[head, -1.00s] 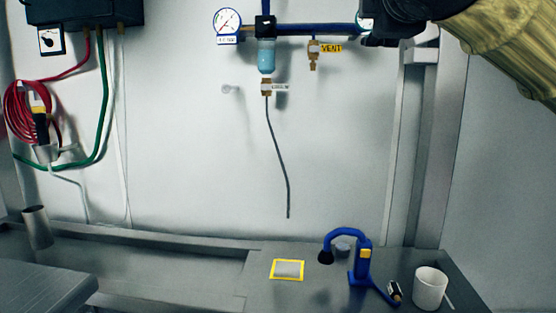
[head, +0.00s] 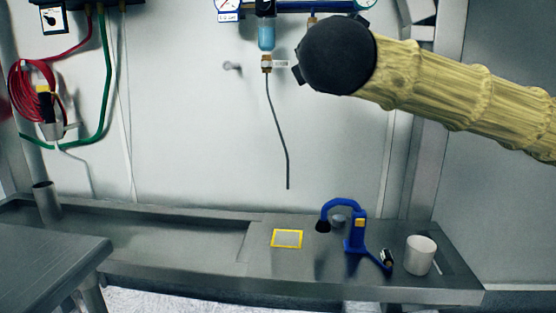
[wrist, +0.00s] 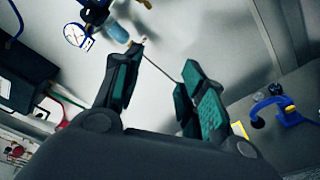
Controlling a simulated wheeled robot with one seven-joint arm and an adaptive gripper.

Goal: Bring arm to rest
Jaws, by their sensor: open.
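My gripper shows in the wrist view (wrist: 158,85) with its two teal-padded fingers apart and nothing between them. In the head view my arm, in a yellowish sleeve, reaches in from the right and ends in a dark round wrist; the fingers are hidden there. The wrist is in front of the wall, right of the thin grey hanging tube (head: 283,140). The tube hangs from a brass fitting (head: 267,64) under a blue filter (head: 266,33).
The grey bench holds a yellow-framed plate (head: 287,239), a blue curved-arm stand (head: 355,232) and a white cup (head: 421,255). A metal cylinder (head: 46,202) stands at left. A red coiled hose (head: 33,92) and green hose (head: 103,90) hang on the wall. Bench space between is clear.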

